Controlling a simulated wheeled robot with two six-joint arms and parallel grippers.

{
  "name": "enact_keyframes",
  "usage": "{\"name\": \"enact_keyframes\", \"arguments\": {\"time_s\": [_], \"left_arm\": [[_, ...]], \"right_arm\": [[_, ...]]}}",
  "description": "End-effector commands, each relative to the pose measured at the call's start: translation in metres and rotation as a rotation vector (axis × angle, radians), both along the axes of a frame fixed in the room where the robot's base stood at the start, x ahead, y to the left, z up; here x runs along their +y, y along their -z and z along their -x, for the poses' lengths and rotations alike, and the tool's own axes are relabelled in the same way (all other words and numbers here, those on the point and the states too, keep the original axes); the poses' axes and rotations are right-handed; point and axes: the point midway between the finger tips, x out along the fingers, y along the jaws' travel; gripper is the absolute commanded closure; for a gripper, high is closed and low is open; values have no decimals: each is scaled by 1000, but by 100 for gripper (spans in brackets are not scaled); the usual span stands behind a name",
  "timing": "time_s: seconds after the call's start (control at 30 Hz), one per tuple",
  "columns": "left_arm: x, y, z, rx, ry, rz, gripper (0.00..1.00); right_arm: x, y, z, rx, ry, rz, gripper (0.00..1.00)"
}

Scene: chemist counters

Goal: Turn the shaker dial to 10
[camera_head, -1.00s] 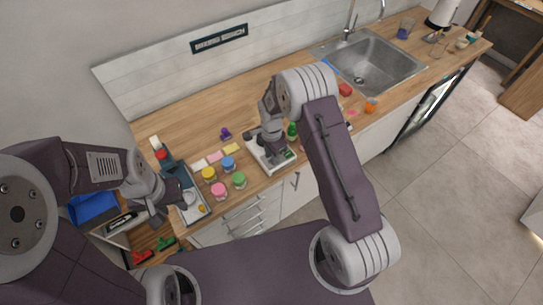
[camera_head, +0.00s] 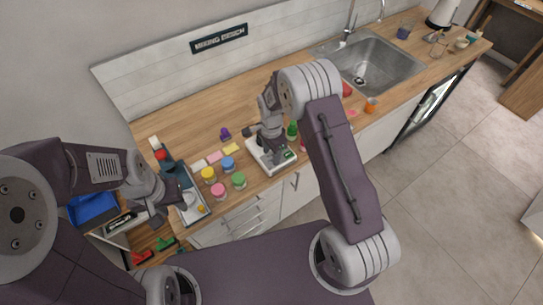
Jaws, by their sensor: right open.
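The shaker (camera_head: 284,164) is a white, low box on the wooden counter, with a small dark green panel on its front right. My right gripper (camera_head: 259,142) is open over the shaker's back left part, and it hides some of the top. I cannot make out the dial or its number, and I cannot tell whether the fingers touch the shaker. My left gripper (camera_head: 165,207) is low at the left, beside a grey tray and away from the shaker. Its fingers are too dark and small to tell open from shut.
Jars with yellow (camera_head: 208,174), blue (camera_head: 228,163), pink (camera_head: 218,190) and green (camera_head: 239,180) lids stand left of the shaker. A green bottle (camera_head: 292,129) is close on its right. A purple item (camera_head: 225,133) lies behind. The sink (camera_head: 372,72) is further right.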

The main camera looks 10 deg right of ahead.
Motion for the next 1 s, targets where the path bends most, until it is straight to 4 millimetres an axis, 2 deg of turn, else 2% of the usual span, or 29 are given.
{"name": "enact_keyframes", "arguments": {"time_s": [0.2, 0.33, 0.5, 0.9, 0.97, 1.0], "left_arm": [[0, 10, 0, 0, 0, 0, 64], [0, 11, 0, 0, 0, 0, 64], [0, 11, 0, 0, 0, 0, 64], [0, 12, 0, 0, 0, 0, 64], [0, 17, 0, 0, 0, 0, 64], [0, 22, 0, 0, 0, 0, 64]], "right_arm": [[0, -48, -1, -5, 0, -1, 52], [0, -67, 0, -2, 0, -1, 52], [0, -74, 0, 0, 0, 0, 52], [0, -74, 0, 1, 0, 0, 52], [-3, -72, -2, -10, 7, -2, 52], [-5, -78, -7, -36, 13, -4, 52]]}}
